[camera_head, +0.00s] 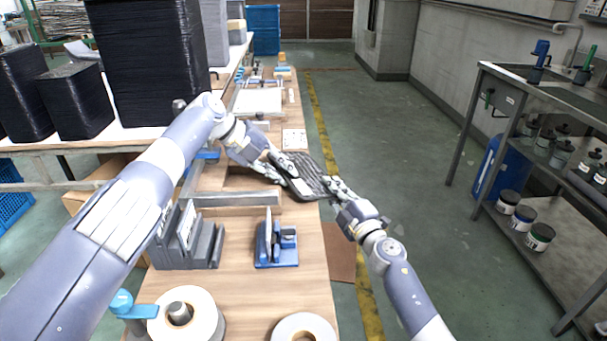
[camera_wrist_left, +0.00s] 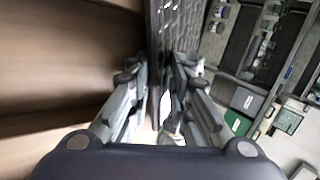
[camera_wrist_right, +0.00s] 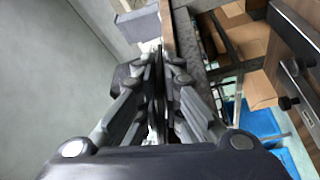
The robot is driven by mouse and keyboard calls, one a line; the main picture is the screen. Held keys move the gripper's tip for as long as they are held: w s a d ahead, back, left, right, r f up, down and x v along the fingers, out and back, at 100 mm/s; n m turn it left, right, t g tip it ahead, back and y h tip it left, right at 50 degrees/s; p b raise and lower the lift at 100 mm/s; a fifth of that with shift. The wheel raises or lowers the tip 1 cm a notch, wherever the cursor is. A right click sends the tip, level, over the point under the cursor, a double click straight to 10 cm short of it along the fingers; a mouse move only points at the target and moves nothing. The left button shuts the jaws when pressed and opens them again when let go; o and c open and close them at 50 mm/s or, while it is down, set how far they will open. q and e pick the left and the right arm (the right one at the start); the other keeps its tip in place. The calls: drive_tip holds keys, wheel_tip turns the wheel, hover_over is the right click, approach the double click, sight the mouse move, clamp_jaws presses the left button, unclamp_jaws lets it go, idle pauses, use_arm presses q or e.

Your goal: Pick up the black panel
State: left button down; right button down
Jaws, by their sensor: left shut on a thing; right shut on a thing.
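The black panel (camera_head: 313,176) is a thin dark slotted tray, held tilted between my two grippers at the right edge of the long wooden bench. My left gripper (camera_head: 291,172) is shut on its left side. In the left wrist view the panel (camera_wrist_left: 176,30) stands edge-on between the fingers of the left gripper (camera_wrist_left: 160,95). My right gripper (camera_head: 333,188) is shut on its right side. In the right wrist view the right gripper (camera_wrist_right: 155,85) has its fingers closed together, and the panel is mostly hidden there. Whether the panel touches the bench cannot be told.
A grey slotted block (camera_head: 190,240) and a blue fixture (camera_head: 277,248) stand on the bench (camera_head: 240,290) nearer me. White rolls (camera_head: 188,318) lie at its front. Tall black stacks (camera_head: 148,60) stand at the left. Open floor (camera_head: 430,190) lies right, before a metal shelf (camera_head: 520,100).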

use_arm(q)
drive_tip(key=shift+a, duration=0.2)
use_arm(e)
drive_tip(key=shift+r, duration=0.15)
